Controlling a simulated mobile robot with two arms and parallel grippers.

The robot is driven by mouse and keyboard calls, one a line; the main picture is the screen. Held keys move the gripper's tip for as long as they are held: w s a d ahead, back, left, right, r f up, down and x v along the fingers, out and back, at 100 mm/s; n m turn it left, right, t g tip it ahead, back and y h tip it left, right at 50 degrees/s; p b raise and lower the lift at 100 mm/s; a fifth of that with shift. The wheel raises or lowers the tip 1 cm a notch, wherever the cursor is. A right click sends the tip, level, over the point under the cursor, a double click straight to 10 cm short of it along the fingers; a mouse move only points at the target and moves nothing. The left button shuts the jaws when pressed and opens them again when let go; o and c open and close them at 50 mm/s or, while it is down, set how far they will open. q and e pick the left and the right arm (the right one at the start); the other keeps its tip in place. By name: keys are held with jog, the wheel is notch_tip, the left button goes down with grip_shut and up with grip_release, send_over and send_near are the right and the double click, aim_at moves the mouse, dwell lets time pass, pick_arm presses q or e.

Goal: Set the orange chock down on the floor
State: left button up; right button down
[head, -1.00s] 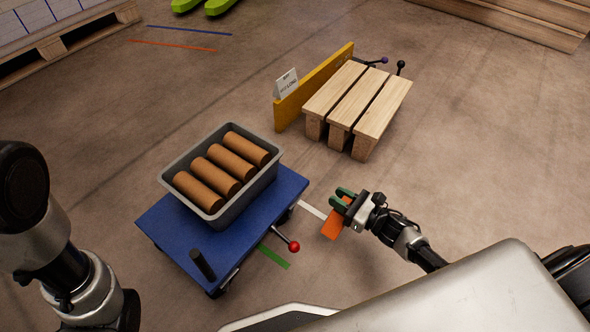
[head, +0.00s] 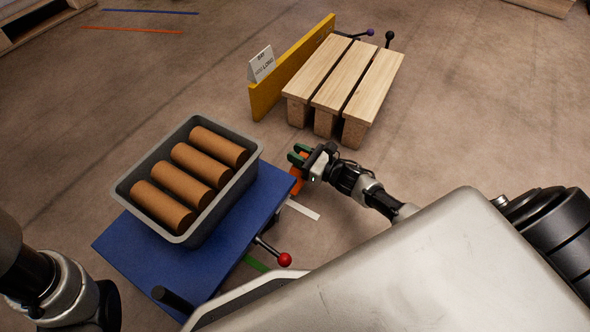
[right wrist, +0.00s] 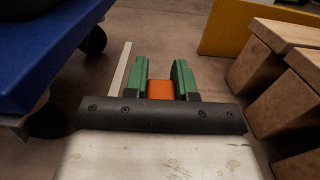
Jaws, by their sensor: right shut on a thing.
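The orange chock (head: 298,181) is in my right gripper (head: 299,156), beside the right edge of the blue cart. In the right wrist view the orange chock (right wrist: 160,89) sits between the two green fingers of my right gripper (right wrist: 163,80), which are shut on it. The floor (right wrist: 150,40) shows beyond the fingers. I cannot tell whether the chock touches the floor. My left arm shows at the lower left of the head view, but its gripper is out of view.
The blue cart (head: 232,232) carries a grey bin (head: 214,217) with several brown rolls. Its red-knobbed lever (head: 285,260) juts out near my right arm. A wooden pallet (head: 345,85) with a yellow board (head: 290,68) stands beyond. White (head: 302,210) and green floor strips lie beside the cart.

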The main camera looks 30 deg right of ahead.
jog(key=f+b, duration=0.2)
jog(key=f, duration=0.1)
jog(key=f+b, duration=0.1)
jog(key=b, duration=0.1)
jog(key=shift+w+a+f, duration=0.2)
jog(key=shift+w+f, duration=0.1)
jog(key=shift+w, duration=0.1)
jog(key=shift+r, duration=0.15)
jog(key=c, duration=0.9)
grip_release()
